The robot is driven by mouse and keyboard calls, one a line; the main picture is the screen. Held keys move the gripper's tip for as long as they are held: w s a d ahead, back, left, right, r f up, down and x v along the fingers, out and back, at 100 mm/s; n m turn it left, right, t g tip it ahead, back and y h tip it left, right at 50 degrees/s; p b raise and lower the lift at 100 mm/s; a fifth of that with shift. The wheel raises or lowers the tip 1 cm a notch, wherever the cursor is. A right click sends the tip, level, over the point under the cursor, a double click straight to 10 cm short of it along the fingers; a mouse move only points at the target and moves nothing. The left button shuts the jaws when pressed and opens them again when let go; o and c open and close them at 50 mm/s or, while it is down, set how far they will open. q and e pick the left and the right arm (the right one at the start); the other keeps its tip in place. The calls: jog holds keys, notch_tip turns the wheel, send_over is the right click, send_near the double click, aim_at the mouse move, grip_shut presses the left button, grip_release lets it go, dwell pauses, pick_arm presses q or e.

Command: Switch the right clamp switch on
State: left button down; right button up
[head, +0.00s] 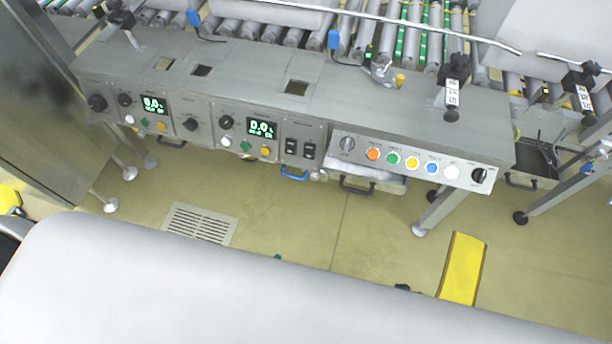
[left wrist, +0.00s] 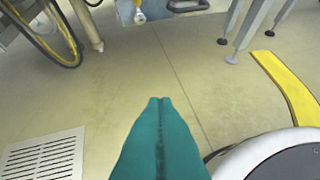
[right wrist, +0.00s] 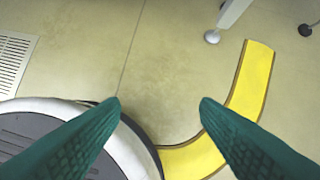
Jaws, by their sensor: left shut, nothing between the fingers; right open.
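Two black rocker switches sit side by side on a small grey panel (head: 303,128) of the machine in the head view. The right clamp switch (head: 309,151) is beside the left one (head: 291,147); their positions are too small to read. My left gripper (left wrist: 160,100) is shut and empty, pointing over bare floor, and only a teal tip (head: 277,256) shows in the head view, well below the panel. My right gripper (right wrist: 160,103) is open and empty above the floor. Neither gripper touches the machine, and neither wrist view shows the switches.
A blue handle (head: 293,176) sticks out just below the switches. A panel with coloured buttons (head: 412,162) is to the right, and a green display (head: 262,129) with knobs to the left. A yellow strip (head: 462,268) and a floor grate (head: 200,223) lie on the open floor.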

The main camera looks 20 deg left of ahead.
aim_at(310, 154)
pick_arm(q)
jog(key=w+d+r+n+t+y+b, duration=0.1)
jog(key=w+r+t+b, duration=0.4)
jog(key=r+t+b, duration=0.1)
jog(key=w+d+r+n+t+y+b, duration=0.1)
jog(key=w+d+r+n+t+b, duration=0.1)
jog(key=w+r+t+b, duration=0.3)
notch_tip(310, 154, up, 5)
jog(key=t+b, duration=0.1)
jog(key=b, duration=0.2)
jog(key=shift+w+f, duration=0.15)
jog(key=shift+f, duration=0.05)
pick_arm(e)
jog(key=w+a+r+t, duration=0.1)
jog(key=w+r, duration=0.3)
jog(key=r, duration=0.5)
jog(key=w+r+t+y, duration=0.1)
jog(key=w+r+t, duration=0.3)
jog(key=r, duration=0.6)
jog(key=shift+a+r, duration=0.3)
jog(key=shift+a, duration=0.1)
pick_arm(q)
jog(key=shift+d, duration=0.1)
